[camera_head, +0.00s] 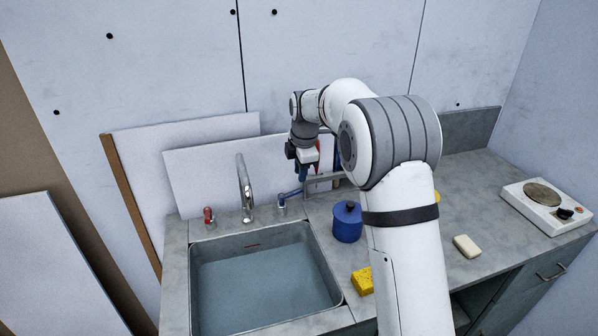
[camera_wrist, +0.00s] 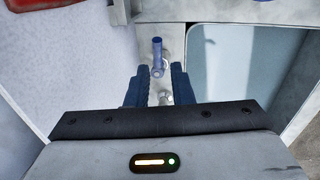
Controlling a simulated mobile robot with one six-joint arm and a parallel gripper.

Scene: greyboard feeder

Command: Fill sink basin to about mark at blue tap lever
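The sink basin (camera_head: 196,292) holds bluish water (camera_head: 262,290), with a strip of bare wall above it. A small reddish-brown mark (camera_head: 253,245) shows on its back wall. The chrome spout (camera_head: 244,188) stands behind the basin; I see no clear stream from it. The blue tap lever (camera_head: 290,194) is right of the spout and sticks out sideways. My gripper (camera_head: 303,176) is above and beside this lever, pointing down. In the wrist view its dark fingers (camera_wrist: 159,72) are apart and empty, and the blue lever (camera_wrist: 157,48) shows just past the gap between them.
A red-handled tap (camera_head: 208,214) is left of the spout. A blue canister (camera_head: 347,222) and a yellow sponge (camera_head: 362,281) stand right of the basin. A pale soap bar (camera_head: 467,246) and a hotplate (camera_head: 546,207) are farther right. White boards (camera_head: 180,135) lean behind the counter.

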